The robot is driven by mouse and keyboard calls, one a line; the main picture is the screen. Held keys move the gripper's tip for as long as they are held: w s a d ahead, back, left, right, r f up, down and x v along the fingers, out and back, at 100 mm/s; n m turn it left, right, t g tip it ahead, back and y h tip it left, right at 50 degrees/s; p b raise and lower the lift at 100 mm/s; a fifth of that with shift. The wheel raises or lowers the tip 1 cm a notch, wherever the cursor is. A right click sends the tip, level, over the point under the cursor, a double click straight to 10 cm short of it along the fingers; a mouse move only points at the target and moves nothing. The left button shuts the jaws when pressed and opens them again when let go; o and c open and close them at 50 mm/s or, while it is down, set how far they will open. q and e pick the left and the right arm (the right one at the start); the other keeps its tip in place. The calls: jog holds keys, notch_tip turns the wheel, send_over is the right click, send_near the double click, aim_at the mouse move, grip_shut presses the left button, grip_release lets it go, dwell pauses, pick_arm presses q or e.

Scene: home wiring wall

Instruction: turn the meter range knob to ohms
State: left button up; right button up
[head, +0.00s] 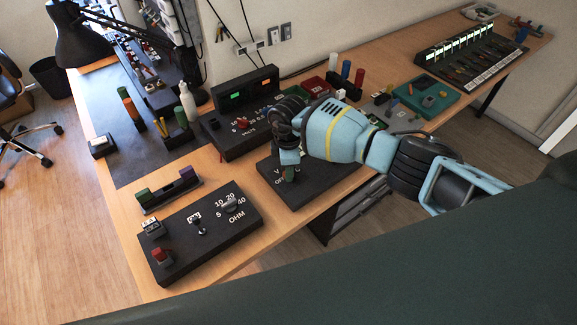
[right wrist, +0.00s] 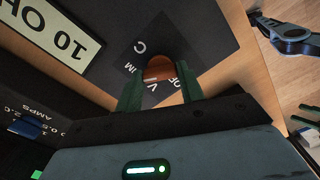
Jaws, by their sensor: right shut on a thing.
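The meter (head: 318,190) is a dark flat panel at the front edge of the bench, with white markings such as "V" partly showing. Its range knob (right wrist: 158,67) is round and brown-orange in the right wrist view, with white letters around it on the dark face. My right gripper (head: 288,174) reaches down onto the panel from the right. In the right wrist view its green fingers (right wrist: 160,84) are shut on the knob, one on each side. The hand hides the knob in the head view, and I cannot read which mark it points to. My left gripper is not in view.
A panel marked "OHM" (head: 240,238) lies to the left, with knobs and a red switch. A "VOLTS" unit (head: 222,140) with lit displays stands behind. A white bottle (head: 187,100) and coloured cylinders stand nearby. A black lamp (head: 80,40) leans over the bench's far left.

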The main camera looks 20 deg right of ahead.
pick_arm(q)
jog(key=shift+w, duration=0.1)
pick_arm(e)
jog(key=shift+w+r, duration=0.1)
jog(key=shift+r, duration=0.05)
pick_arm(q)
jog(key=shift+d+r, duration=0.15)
pick_arm(e)
jog(key=o, duration=1)
notch_tip(320, 180, up, 6)
jog(key=shift+f+p, duration=0.15)
jog(key=shift+p, duration=0.35)
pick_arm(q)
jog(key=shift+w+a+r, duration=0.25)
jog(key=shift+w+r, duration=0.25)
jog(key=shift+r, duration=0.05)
pick_arm(e)
jog(key=shift+r, duration=1)
